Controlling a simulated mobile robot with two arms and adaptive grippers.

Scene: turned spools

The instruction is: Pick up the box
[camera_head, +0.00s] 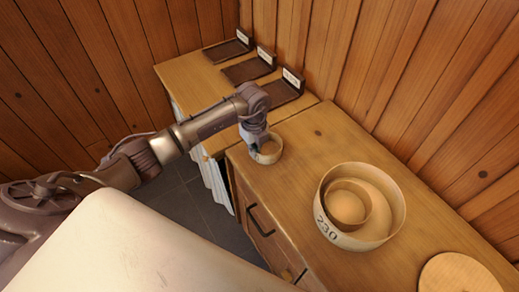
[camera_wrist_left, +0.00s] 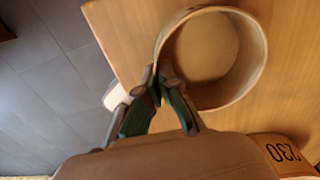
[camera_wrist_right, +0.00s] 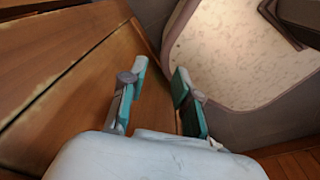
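A small round wooden box (camera_head: 270,156), open at the top, stands upright near the left edge of the wooden counter. My left gripper (camera_head: 256,141) is at its near-left wall. In the left wrist view the left gripper (camera_wrist_left: 158,75) has its fingertips close together on the wall of the box (camera_wrist_left: 243,83), one inside and one outside. The box looks empty and seems to rest on the counter. My right gripper (camera_wrist_right: 159,75) is open and empty in the right wrist view. It is not in the head view.
A large round box (camera_head: 338,233) marked 230, with a smaller round one (camera_head: 348,203) inside, stands on the counter (camera_head: 322,134). A flat wooden disc (camera_head: 458,275) lies at the bottom right. Dark labelled trays (camera_head: 249,70) line the back. Plank walls (camera_head: 398,65) stand behind.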

